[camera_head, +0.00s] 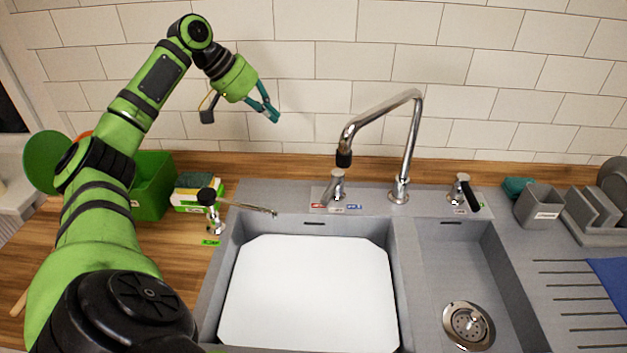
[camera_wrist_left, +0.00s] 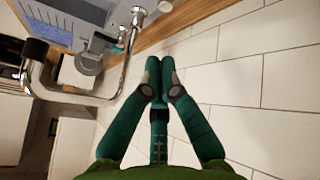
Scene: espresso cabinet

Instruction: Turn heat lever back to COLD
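A chrome lever (camera_head: 336,187) stands on the sink's back ledge, left of the tall faucet (camera_head: 416,130). Small red and blue labels lie at its base, and the faucet's black spout end hangs just above it. Which way the lever is set cannot be read. A second lever with a black handle (camera_head: 470,196) stands to the right of the faucet. My left gripper (camera_head: 272,114) is raised in front of the tiled wall, up and left of the faucet, touching nothing. In the left wrist view its teal fingers (camera_wrist_left: 160,78) meet at the tips, empty. My right gripper is not in view.
A white board (camera_head: 308,292) covers the left basin; the right basin is open with a drain (camera_head: 468,326). A soap dispenser (camera_head: 211,207) with a long spout, a sponge holder (camera_head: 194,190) and a green bin (camera_head: 152,184) stand left. Grey containers (camera_head: 539,205) stand right.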

